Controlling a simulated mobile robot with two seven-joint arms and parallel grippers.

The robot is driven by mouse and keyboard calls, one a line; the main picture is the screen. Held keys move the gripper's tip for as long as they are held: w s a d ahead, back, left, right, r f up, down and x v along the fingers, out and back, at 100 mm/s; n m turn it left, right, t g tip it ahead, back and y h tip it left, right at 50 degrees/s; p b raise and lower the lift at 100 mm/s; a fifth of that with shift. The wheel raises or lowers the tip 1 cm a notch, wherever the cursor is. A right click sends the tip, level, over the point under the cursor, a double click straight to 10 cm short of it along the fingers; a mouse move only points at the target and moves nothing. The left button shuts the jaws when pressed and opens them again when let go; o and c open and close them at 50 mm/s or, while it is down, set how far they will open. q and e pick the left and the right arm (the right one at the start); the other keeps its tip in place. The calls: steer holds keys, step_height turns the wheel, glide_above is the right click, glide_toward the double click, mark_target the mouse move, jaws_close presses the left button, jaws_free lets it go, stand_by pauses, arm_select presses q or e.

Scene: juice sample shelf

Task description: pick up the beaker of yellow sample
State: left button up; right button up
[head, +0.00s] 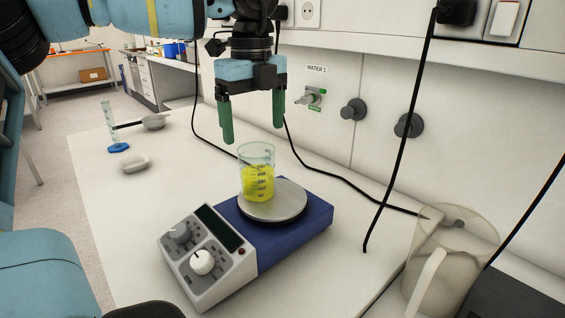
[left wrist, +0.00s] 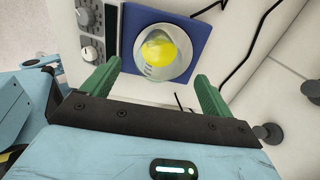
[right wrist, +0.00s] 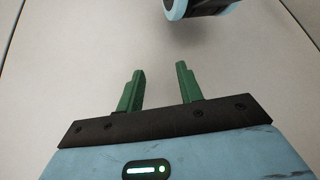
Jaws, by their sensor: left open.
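The beaker of yellow sample (head: 258,181) stands upright on the round metal plate (head: 287,207) of a blue and grey hotplate stirrer (head: 213,262). My left gripper (head: 253,138) hangs above the beaker, open and pointing down, with its green fingertips a little above or about level with the rim. In the left wrist view the beaker (left wrist: 158,50) shows from above, ahead of and between the two spread fingers (left wrist: 155,85), not touched. My right gripper (right wrist: 158,90) shows only in its own wrist view; its fingers are apart with nothing between them.
A clear plastic jug (head: 447,262) stands at the right edge of the bench. Black cables (head: 345,187) run behind the stirrer. A measuring cylinder (head: 112,128), a white dish (head: 135,163) and a grey bowl (head: 153,122) sit at the far left. The bench left of the stirrer is clear.

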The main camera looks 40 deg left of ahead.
mark_target(257, 158)
arm_select(q)
steer(key=shift+s+r, duration=0.1)
steer(key=shift+d+f+p, duration=0.1)
steer(key=shift+f+p, duration=0.2)
steer(key=shift+f, duration=3.6)
steer(key=c, duration=1.2)
steer(key=shift+r, duration=0.15)
steer(key=shift+r, duration=4.9)
